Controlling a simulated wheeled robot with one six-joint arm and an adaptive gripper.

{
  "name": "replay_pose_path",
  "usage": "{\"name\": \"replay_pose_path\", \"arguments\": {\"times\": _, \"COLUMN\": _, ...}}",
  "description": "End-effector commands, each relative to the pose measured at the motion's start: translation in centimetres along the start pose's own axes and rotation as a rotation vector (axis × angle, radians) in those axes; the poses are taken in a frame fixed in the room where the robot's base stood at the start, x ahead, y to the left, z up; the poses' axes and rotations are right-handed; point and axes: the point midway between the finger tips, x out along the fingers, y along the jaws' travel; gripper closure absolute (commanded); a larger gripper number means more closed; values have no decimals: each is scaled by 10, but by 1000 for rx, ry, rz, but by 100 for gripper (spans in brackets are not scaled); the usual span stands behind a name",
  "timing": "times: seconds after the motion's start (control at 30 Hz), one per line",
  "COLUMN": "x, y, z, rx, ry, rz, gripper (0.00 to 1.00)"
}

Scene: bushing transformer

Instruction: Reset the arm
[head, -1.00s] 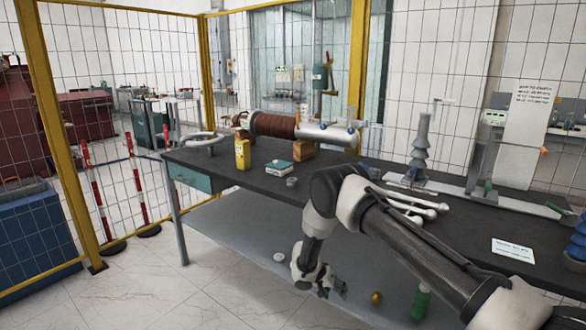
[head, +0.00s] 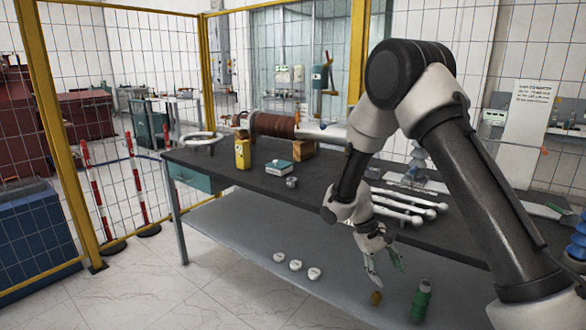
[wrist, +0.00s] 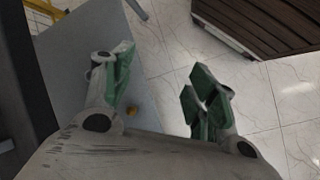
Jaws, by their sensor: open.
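My gripper (head: 384,268) hangs in front of the workbench's near edge, pointing down, above the lower shelf. In the wrist view my gripper (wrist: 155,92) shows its two green-padded fingers spread apart with nothing between them. My arm is bent, with its elbow high over the bench at the right of the head view. The elbow and forearm hide part of the bushing and the bench behind them.
The dark workbench (head: 232,180) holds a yellow bottle (head: 243,154), a small box (head: 279,167), a brown bushing (head: 275,125) and white rods (head: 405,203). Yellow-framed mesh fence (head: 62,130) stands at left.

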Motion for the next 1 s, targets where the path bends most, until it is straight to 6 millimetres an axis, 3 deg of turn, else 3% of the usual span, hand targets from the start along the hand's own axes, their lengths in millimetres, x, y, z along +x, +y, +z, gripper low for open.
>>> {"name": "replay_pose_path", "arguments": {"times": 0.1, "x": -37, "y": 25, "z": 48, "rx": -21, "ry": 23, "rz": -71, "gripper": 42}}
{"name": "replay_pose_path", "arguments": {"times": 0.4, "x": -96, "y": 63, "z": 166, "rx": -23, "ry": 139, "rz": -236, "gripper": 42}}
{"name": "replay_pose_path", "arguments": {"times": 0.7, "x": -124, "y": 79, "z": 268, "rx": 105, "ry": 333, "rz": -357, "gripper": 42}}
{"name": "replay_pose_path", "arguments": {"times": 1.0, "x": -145, "y": 98, "z": 333, "rx": 275, "ry": 583, "rz": -380, "gripper": 42}}
